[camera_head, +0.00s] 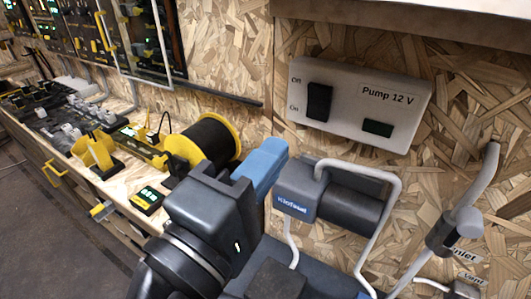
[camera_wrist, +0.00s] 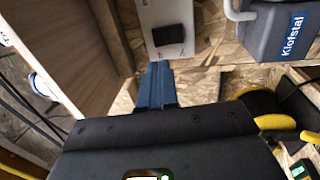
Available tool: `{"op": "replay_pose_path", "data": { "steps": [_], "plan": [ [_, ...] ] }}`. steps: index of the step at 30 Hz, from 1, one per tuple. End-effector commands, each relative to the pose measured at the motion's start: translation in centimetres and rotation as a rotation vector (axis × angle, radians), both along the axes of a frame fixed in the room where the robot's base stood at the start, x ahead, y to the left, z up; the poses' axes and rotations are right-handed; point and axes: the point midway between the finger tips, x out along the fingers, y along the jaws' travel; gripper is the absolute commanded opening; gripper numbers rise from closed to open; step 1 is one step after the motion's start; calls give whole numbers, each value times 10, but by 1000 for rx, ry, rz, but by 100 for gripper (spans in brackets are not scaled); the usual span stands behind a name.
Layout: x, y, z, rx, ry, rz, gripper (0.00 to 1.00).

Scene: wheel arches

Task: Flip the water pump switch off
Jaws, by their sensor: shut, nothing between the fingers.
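The white pump box (camera_head: 345,85), marked "Pump 12 V", is fixed to the chipboard wall in the head view. Its black rocker switch (camera_head: 319,101) has "Off" lettered by its top and "On" by its bottom. I cannot tell which way the rocker is tilted. My gripper (camera_head: 274,152) has blue fingers, which are shut and empty. In the head view it is below and left of the box. In the wrist view the shut fingers (camera_wrist: 158,68) point toward the box (camera_wrist: 165,14), just short of the switch (camera_wrist: 168,35), apparently not touching it.
A pump (camera_head: 330,195) with grey pipes is mounted below the box, close right of my gripper. A yellow-rimmed black cable reel (camera_head: 208,143) stands on the wooden bench to the left. A shelf edge (camera_head: 420,22) juts out above.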

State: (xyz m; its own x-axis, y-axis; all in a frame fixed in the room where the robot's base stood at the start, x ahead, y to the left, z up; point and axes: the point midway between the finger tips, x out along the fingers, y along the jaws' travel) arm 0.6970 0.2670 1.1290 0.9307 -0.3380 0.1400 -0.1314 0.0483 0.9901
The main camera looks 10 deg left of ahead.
Motion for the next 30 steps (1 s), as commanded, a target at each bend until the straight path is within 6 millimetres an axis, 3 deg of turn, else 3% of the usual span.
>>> {"op": "replay_pose_path", "data": {
  "steps": [9,15,21,30],
  "plan": [
    [60,-22,11,0,0,-3,0],
    [87,-32,15,0,1,-1,0],
    [100,-36,15,0,1,0,0],
    [101,-37,15,1,1,0,0]
  ]
}}
